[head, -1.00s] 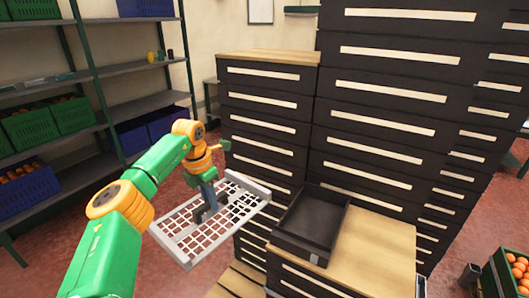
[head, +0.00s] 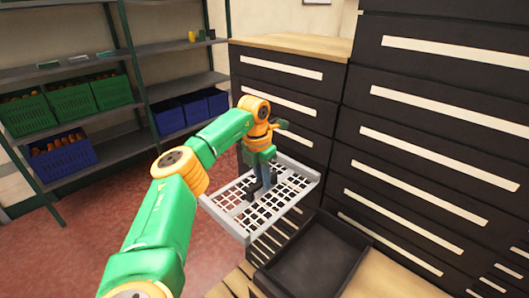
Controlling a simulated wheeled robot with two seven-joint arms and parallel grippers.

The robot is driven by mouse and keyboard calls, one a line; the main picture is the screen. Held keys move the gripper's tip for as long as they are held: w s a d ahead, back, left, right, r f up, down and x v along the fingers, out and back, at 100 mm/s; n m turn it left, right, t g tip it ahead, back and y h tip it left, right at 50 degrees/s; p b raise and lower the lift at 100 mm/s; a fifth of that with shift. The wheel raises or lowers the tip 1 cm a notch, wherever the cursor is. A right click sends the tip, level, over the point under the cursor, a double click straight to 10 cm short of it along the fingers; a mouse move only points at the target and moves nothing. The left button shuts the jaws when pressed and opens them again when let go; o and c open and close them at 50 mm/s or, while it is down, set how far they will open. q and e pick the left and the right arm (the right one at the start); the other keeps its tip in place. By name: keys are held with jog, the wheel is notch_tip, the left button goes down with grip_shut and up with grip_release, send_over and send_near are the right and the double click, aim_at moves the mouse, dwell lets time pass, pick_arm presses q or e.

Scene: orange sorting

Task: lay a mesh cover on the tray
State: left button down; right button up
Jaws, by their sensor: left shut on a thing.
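The mesh cover (head: 285,207) is a light grey grid panel with a raised rim. My left gripper (head: 262,194) is shut on it near its middle and holds it in the air, roughly level. The dark tray (head: 312,254) is open and looks empty. It sits on a wooden top to the right of and nearer than the cover. The cover is beside the tray, with its near right end close to the tray's left edge in the picture. My right gripper is not in view.
Tall black drawer cabinets (head: 420,140) stand right behind the tray. A lower cabinet with a wooden top (head: 290,43) stands behind the cover. Shelves with green crates (head: 68,101) and blue crates (head: 62,156) of oranges are at the left. Red floor is open between.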

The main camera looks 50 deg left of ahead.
aim_at(287, 206)
pick_arm(q)
jog(key=d, duration=0.1)
jog(key=b, duration=0.1)
jog(key=d, duration=0.1)
jog(key=shift+s+d+f+b, duration=0.3)
jog(key=shift+s+b, duration=0.05)
jog(key=shift+s, duration=0.05)
jog(key=d+b, duration=0.1)
jog(key=d, duration=0.1)
jog(key=w+d+f+b, duration=0.1)
jog(key=d, duration=0.1)
jog(key=d+b, duration=0.1)
jog(key=b, duration=0.1)
jog(key=shift+w+d+f, duration=0.25)
jog(key=shift+d, duration=0.15)
jog(key=d+f+b, duration=0.2)
jog(key=d+b, duration=0.2)
jog(key=d, duration=0.8)
jog(key=f+b, duration=0.4)
jog(key=f, duration=0.1)
jog(key=shift+w+a+f, duration=0.1)
jog(key=shift+w+a, duration=0.15)
jog(key=shift+a, duration=0.05)
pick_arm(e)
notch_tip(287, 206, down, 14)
pick_arm(q)
jog(key=c, duration=0.7)
grip_release()
